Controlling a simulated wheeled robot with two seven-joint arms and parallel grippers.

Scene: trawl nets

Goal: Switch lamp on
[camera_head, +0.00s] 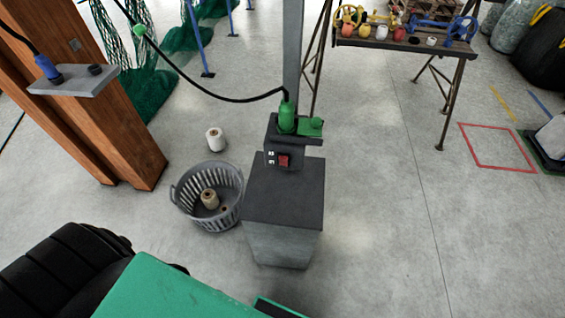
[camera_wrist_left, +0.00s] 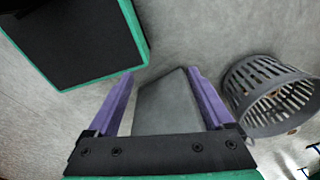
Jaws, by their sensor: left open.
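A red switch (camera_head: 283,161) sits on the front of a dark control box (camera_head: 271,142). The box stands on a grey pedestal (camera_head: 283,235) with a dark top. A green plug (camera_head: 287,115) with a black cable is on top of the box. I cannot make out a lamp for certain in either view. My left gripper (camera_wrist_left: 150,84) shows in the left wrist view, its two purple fingers spread and nothing held. The grey pedestal (camera_wrist_left: 167,105) lies beyond the gap between the fingers, apart from them. The switch is not visible there. My right gripper is in neither view.
A grey slatted basket (camera_head: 211,222) with spools stands left of the pedestal, a white spool (camera_head: 215,139) behind it. A wooden post (camera_head: 85,100) with a shelf (camera_head: 75,80) rises at left. A cable hangs across to the plug. Floor right of the pedestal is clear.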

